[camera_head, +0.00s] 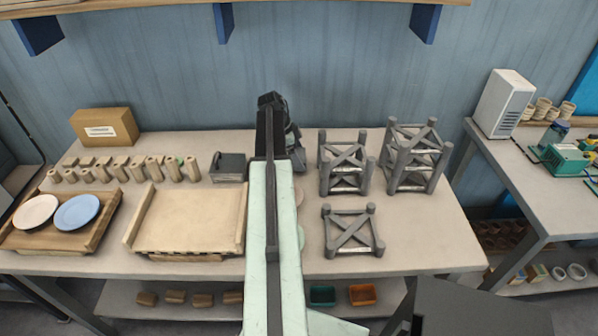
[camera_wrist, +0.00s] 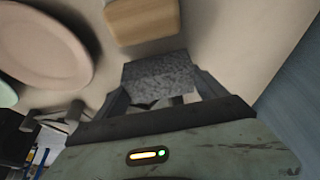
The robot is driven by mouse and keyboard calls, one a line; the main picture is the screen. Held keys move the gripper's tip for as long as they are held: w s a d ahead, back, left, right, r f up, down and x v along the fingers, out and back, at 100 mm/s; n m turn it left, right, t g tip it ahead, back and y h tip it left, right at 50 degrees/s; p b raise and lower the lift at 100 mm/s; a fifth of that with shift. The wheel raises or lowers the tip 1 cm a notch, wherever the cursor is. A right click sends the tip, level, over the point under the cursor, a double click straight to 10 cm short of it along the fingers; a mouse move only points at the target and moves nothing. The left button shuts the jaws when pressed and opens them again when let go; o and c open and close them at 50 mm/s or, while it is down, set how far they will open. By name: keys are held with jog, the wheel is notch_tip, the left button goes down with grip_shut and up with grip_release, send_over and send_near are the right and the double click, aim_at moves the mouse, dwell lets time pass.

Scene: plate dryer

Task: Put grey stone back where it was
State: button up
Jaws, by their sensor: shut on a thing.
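In the wrist view, my gripper (camera_wrist: 162,88) is shut on a grey speckled stone (camera_wrist: 158,72), with a finger on each side of it. The stone appears above a pale surface, close to a tan block (camera_wrist: 143,20); I cannot tell whether it touches the surface. In the head view, my gripper (camera_head: 290,145) is over the back middle of the table. The stone is hidden there behind my arm.
A pink plate (camera_wrist: 40,42) lies left of the stone. Grey lattice racks (camera_head: 350,232) stand right of my arm. A dark tray (camera_head: 229,168), a wooden board (camera_head: 190,220) and several wooden pegs (camera_head: 120,170) are to the left. A wall lies behind.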

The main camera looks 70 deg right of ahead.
notch_tip(320, 180, down, 4)
jog(key=b, duration=0.3)
jog(key=shift+r+b, duration=0.1)
jog(key=shift+b, duration=0.3)
jog(key=shift+r, duration=0.2)
jog(key=shift+f, duration=0.15)
jog(key=o, duration=1.4)
jog(key=shift+c, duration=0.2)
